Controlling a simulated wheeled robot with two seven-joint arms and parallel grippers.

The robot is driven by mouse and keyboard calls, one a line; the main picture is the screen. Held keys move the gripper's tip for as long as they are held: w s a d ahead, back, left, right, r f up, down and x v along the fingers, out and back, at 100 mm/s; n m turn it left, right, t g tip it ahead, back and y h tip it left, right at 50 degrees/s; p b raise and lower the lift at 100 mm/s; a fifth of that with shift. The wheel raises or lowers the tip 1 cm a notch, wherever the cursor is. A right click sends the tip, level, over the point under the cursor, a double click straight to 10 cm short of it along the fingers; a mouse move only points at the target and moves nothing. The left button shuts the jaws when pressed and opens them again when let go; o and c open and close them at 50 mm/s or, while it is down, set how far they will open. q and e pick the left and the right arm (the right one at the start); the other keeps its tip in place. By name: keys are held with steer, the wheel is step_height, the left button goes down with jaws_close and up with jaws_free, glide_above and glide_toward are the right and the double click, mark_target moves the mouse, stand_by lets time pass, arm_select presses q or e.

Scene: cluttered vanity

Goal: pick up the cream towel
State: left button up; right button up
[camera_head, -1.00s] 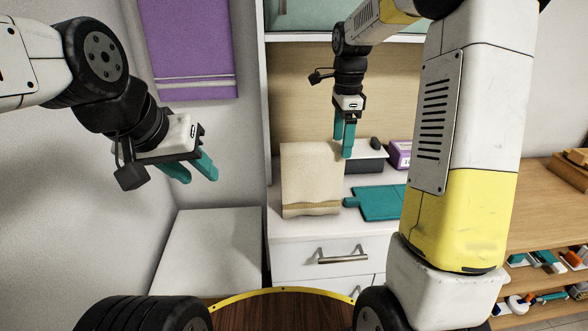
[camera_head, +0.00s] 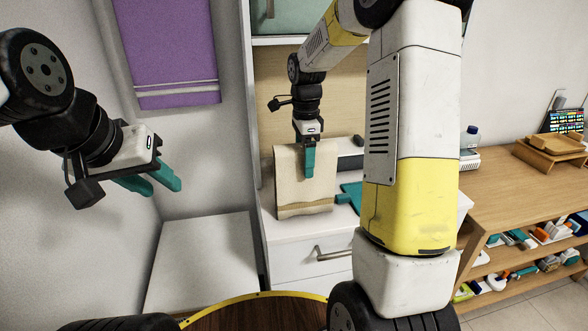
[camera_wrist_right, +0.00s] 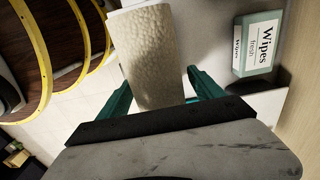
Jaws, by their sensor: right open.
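The cream towel (camera_head: 298,190) is on the white counter, with a tan band near its lower edge. My right gripper (camera_head: 309,163) points down at the towel's upper part and overlaps it in the head view. In the right wrist view the towel (camera_wrist_right: 155,55) lies between the two teal fingers of my open right gripper (camera_wrist_right: 160,80). A gap shows at the right finger; contact at the left finger is unclear. My left gripper (camera_head: 163,188) is open and empty in the air at the left, away from the towel.
A teal item (camera_head: 348,192) lies right of the towel, partly hidden by my right arm. A wipes box (camera_wrist_right: 257,45) stands near the right finger. A purple towel (camera_head: 168,50) hangs on the left wall. A low white surface (camera_head: 203,262) at the left is clear.

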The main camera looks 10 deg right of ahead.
step_height(320, 180, down, 2)
steer(key=c, duration=1.7)
steer(key=shift+o, duration=0.2)
steer(key=shift+r, duration=0.1)
